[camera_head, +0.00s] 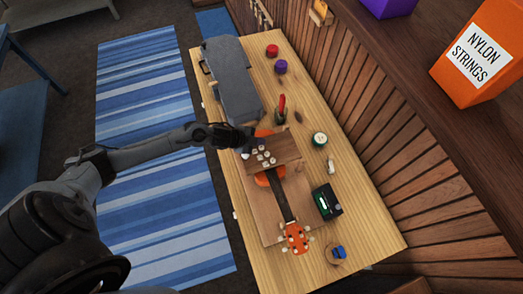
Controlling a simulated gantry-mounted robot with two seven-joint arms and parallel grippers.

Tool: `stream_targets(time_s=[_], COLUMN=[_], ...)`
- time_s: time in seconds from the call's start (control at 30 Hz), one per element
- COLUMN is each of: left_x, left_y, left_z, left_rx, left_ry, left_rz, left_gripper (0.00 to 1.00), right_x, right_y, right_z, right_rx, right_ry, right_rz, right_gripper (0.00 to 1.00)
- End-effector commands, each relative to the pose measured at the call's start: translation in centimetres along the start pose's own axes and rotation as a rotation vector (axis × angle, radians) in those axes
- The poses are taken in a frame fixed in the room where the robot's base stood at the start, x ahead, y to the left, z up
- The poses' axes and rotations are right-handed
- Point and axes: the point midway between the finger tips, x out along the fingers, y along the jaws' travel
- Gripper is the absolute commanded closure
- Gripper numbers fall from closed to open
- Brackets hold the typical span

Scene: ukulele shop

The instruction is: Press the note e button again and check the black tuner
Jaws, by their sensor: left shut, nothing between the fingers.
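A brown wooden box (285,146) stands over the body of an orange ukulele (296,238). Several small pale buttons (264,157) sit on the box; their note labels are too small to read, so I cannot tell which is note e. My left gripper (248,148) is shut and empty at the left end of the box, beside the buttons. Whether it touches one is unclear. The black tuner (326,202) stands right of the ukulele neck, with a small lit green display whose reading I cannot make out. My right gripper is not in view.
A grey case (231,75) lies at the table's far end. Red (272,50) and purple (281,67) round items, a red-handled tool (281,107), a green-rimmed round tin (319,139) and a small blue item (338,252) stand around. A slatted wall (400,150) bounds the right side.

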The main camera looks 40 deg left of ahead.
Motion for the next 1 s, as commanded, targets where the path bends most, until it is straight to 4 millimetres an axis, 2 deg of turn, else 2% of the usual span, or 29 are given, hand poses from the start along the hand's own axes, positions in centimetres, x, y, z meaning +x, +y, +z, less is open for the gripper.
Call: stream_targets(time_s=[0.03,0.2,1.0], left_x=[0.56,1.16,1.22], left_y=[0.38,0.8,0.83], left_z=[0.38,0.83,0.85], left_rx=[0.0,0.0,0.0], left_ry=[0.0,0.0,0.001], left_rz=[0.0,0.0,-0.001], left_gripper=[1.0,1.0,1.0], right_x=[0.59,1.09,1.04], right_y=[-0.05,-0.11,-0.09], right_z=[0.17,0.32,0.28], right_rx=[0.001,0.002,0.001], right_ry=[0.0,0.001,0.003], right_rz=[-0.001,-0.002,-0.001], right_gripper=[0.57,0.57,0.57])
